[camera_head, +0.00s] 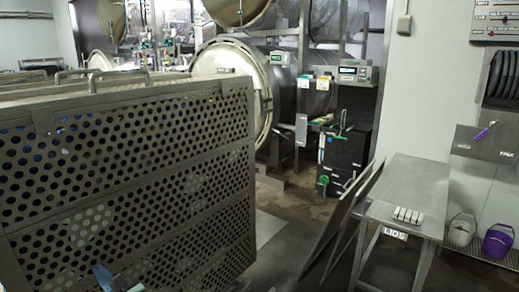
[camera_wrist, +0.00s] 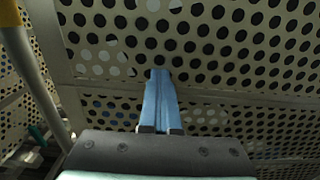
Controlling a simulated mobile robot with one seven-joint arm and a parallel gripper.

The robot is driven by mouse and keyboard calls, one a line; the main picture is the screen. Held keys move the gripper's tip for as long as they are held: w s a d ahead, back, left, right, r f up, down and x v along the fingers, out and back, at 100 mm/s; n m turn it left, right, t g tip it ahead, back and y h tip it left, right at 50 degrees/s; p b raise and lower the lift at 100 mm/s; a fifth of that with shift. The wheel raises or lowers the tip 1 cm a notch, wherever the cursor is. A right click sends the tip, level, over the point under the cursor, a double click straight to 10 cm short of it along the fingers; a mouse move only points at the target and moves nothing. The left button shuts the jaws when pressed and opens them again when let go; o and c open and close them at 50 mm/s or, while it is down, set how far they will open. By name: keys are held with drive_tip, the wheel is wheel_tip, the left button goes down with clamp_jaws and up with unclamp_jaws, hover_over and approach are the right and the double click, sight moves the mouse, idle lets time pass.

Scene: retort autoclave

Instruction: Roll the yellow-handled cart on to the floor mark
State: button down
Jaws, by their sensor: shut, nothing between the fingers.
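A large perforated metal basket (camera_head: 125,165) fills the left of the head view, close to me. Its perforated panel (camera_wrist: 230,60) fills most of the wrist view. A yellow post or handle (camera_wrist: 25,50) stands at the upper left there, apart from my fingers; I take it as part of the yellow-handled cart, whose wheels and frame are hidden in the head view. My gripper (camera_wrist: 161,75) has its blue fingers shut together with nothing between them, pointing at the panel. Whether they touch it I cannot tell. My gripper also shows at the bottom of the head view (camera_head: 102,274), in front of the basket.
A pale patch (camera_head: 268,228) lies on the floor right of the basket; I cannot tell if it is the mark. Behind stands a round autoclave door (camera_head: 210,62). A metal table marked LIDS (camera_head: 415,185) with leaning plates (camera_head: 340,220) stands right. Some floor between is clear.

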drive_tip(key=p+v, duration=0.5)
drive_tip(key=v, duration=0.1)
drive_tip(key=shift+d, duration=0.25)
idle(1.1)
drive_tip(key=shift+s+f, duration=0.1)
drive_tip(key=d+r+n+t+h+p, duration=0.15)
drive_tip(key=d+r+n, duration=0.35)
drive_tip(key=r, duration=0.7)
drive_tip(key=w+d+r+n+t+p, duration=0.1)
drive_tip(key=d+r+n+t+p, duration=0.15)
drive_tip(key=r+n, duration=0.65)
drive_tip(key=d+r+n+t+h+p, duration=0.1)
drive_tip(key=d+r+n+t+p, duration=0.2)
drive_tip(key=r, duration=1.1)
drive_tip(key=s+d+r+n+t+h, duration=0.3)
drive_tip(key=s+d+r+h, duration=0.1)
drive_tip(key=r, duration=0.4)
drive_tip(key=s+d+r+n+t+h+p, duration=0.1)
drive_tip(key=s+d+r+n+t+h, duration=0.1)
drive_tip(key=s+d+r, duration=0.5)
drive_tip(key=s+d+r+n+t+h+p, duration=0.1)
drive_tip(key=s+d+r+n+t+h, duration=0.2)
drive_tip(key=r, duration=0.7)
drive_tip(key=s+d+t+h, duration=0.1)
drive_tip(key=s+d+h, duration=0.1)
drive_tip(key=s+d, duration=0.1)
drive_tip(key=shift+s+d+n+h, duration=0.2)
drive_tip(key=shift+d+n+h, duration=0.1)
drive_tip(key=shift+d+h, duration=0.1)
